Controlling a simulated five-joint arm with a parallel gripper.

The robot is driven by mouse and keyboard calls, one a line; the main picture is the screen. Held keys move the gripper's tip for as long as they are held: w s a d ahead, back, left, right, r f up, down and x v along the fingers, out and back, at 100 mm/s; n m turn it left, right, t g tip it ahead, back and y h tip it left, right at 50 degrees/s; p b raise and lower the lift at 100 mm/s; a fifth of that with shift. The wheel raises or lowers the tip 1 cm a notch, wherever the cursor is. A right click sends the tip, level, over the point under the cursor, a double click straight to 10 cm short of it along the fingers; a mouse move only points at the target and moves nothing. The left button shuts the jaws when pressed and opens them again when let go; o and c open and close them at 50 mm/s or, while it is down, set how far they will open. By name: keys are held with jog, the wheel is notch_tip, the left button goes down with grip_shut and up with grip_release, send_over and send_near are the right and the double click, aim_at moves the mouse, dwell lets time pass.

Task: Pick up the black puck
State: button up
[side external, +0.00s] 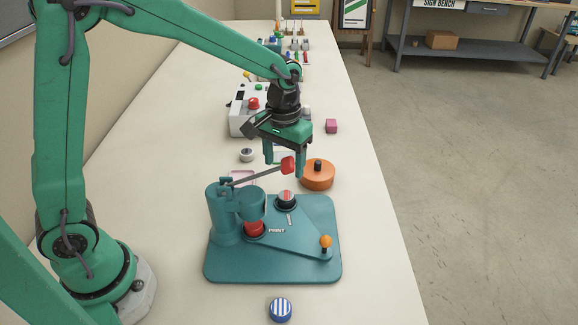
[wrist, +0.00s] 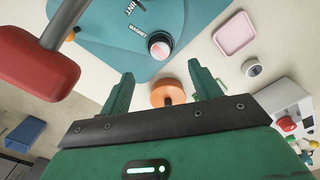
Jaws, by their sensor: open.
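I cannot single out a plainly black puck. A small round piece with a pale rim and dark centre (side external: 247,155) lies on the table behind the teal machine, left of my gripper; it also shows in the wrist view (wrist: 252,68). A round black-sided piece with a light top (side external: 286,199) sits on the machine's plate; the wrist view shows it too (wrist: 160,46). My gripper (side external: 285,163) points down, open and empty, above the area behind the machine. In the wrist view, an orange disc with a dark knob (wrist: 168,94) appears between its fingers (wrist: 160,72).
The teal machine's plate (side external: 225,268) has a red-ended lever (side external: 288,165) rising close to my fingers. A pink tray (side external: 243,175), a white box with a red button (side external: 240,122) and a pink block (side external: 331,126) lie around. A blue-striped puck (side external: 280,310) lies in front.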

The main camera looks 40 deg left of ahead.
aim_at(286, 197)
jog(key=shift+w+f, duration=0.2)
jog(key=shift+f, duration=4.95)
jog(key=shift+c, duration=0.4)
jog(key=c, duration=1.1)
jog(key=shift+o, duration=0.2)
jog(key=shift+r, duration=0.15)
notch_tip(286, 197, up, 18)
